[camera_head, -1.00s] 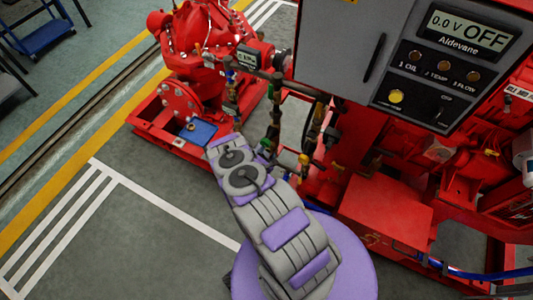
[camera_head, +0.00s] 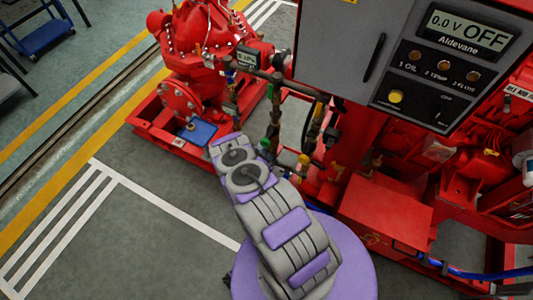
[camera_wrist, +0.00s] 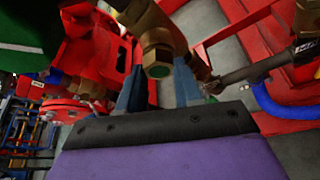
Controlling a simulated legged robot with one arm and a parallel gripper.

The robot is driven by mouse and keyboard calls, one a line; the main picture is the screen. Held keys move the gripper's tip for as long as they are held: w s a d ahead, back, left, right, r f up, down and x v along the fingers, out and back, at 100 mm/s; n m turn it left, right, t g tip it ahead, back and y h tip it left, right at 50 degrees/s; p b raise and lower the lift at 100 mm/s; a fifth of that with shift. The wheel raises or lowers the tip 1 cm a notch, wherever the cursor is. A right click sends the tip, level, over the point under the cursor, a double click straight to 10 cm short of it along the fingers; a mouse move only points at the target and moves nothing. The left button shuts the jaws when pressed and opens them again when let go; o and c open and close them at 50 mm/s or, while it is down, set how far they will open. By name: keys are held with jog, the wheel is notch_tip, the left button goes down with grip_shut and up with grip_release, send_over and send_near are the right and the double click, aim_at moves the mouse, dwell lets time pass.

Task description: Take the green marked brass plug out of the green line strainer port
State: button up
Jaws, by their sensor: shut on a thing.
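The brass strainer body (camera_wrist: 147,22) is directly behind the plug, and the two look in line. I cannot tell whether the plug is fully seated in the port or slightly out. In the head view, my own arm hides the gripper and plug.
A grey rod-like part (camera_wrist: 250,70) and red machinery lie close right of the fingers in the wrist view. In the head view, pipework with valves (camera_head: 275,115) stands beyond my arm, beside a grey control panel (camera_head: 350,45). Open floor (camera_head: 150,235) lies left.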

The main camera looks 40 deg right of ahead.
grip_shut()
jog(key=shift+w+a+r+n+g, duration=0.1)
jog(key=shift+w+n+g, duration=0.15)
jog(key=shift+n+g, duration=0.4)
jog(key=n+g, duration=0.1)
jog(key=n, duration=0.2)
jog(key=shift+s+h, duration=0.1)
jog(key=shift+h, duration=0.3)
jog(key=o, duration=0.6)
grip_release()
jog(key=shift+o, duration=0.2)
jog(key=shift+s+m+t, duration=0.2)
jog(key=shift+m+t, duration=0.05)
jog(key=shift+m, duration=0.6)
jog(key=m+t, duration=0.1)
jog(key=m, duration=0.1)
jog(key=shift+m+t+y, duration=0.3)
jog(key=shift+t+y, duration=0.1)
jog(key=shift+w, duration=0.1)
